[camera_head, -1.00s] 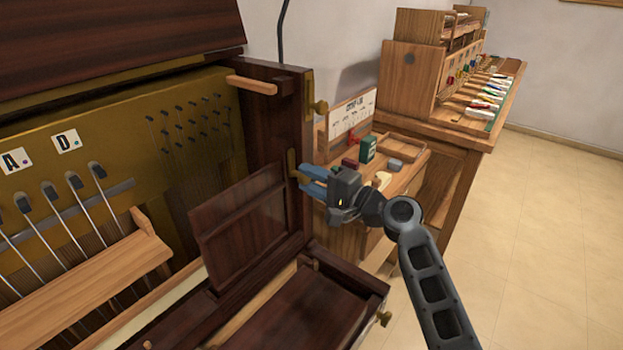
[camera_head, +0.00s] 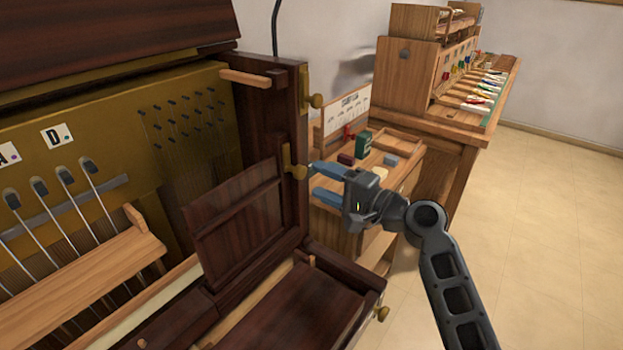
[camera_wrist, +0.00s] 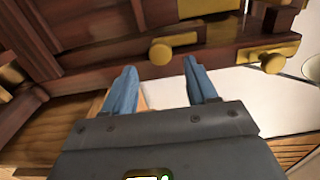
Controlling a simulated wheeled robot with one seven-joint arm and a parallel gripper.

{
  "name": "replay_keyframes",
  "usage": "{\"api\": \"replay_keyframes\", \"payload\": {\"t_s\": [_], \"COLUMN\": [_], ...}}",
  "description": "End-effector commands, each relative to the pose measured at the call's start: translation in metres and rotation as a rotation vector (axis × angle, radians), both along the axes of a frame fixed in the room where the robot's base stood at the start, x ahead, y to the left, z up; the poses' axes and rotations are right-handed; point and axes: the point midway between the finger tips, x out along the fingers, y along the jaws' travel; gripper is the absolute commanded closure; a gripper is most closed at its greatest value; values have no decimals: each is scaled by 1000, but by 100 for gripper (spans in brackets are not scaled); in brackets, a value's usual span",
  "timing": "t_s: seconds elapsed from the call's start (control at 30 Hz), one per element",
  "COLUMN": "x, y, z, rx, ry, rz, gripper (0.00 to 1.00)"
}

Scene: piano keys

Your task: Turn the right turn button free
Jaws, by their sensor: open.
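A brass turn button (camera_head: 296,171) with a round knob sits on the dark right post of the piano case in the head view. A second brass fitting with a knob (camera_head: 315,101) is higher on the same post. My gripper (camera_head: 316,181) is open and empty, just right of the lower button, with its two blue fingers pointing at the post. In the wrist view a brass knob and bar (camera_wrist: 162,52) lie just beyond and between the fingertips (camera_wrist: 160,66), apparently not touching them. Another brass knob (camera_wrist: 273,63) is to the right there.
A dark hinged panel (camera_head: 240,215) stands left of the post, above an open dark compartment (camera_head: 300,310). A wooden side table (camera_head: 405,180) with small blocks and a sign is behind my gripper. Floor at the right is clear.

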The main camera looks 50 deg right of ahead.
Motion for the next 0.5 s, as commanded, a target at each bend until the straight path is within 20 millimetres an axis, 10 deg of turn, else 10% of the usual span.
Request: {"api": "replay_keyframes", "payload": {"t_s": [0.5], "x": [-31], "y": [-1], "z": [0], "rx": [0], "ry": [0], "rz": [-1], "gripper": [43]}}
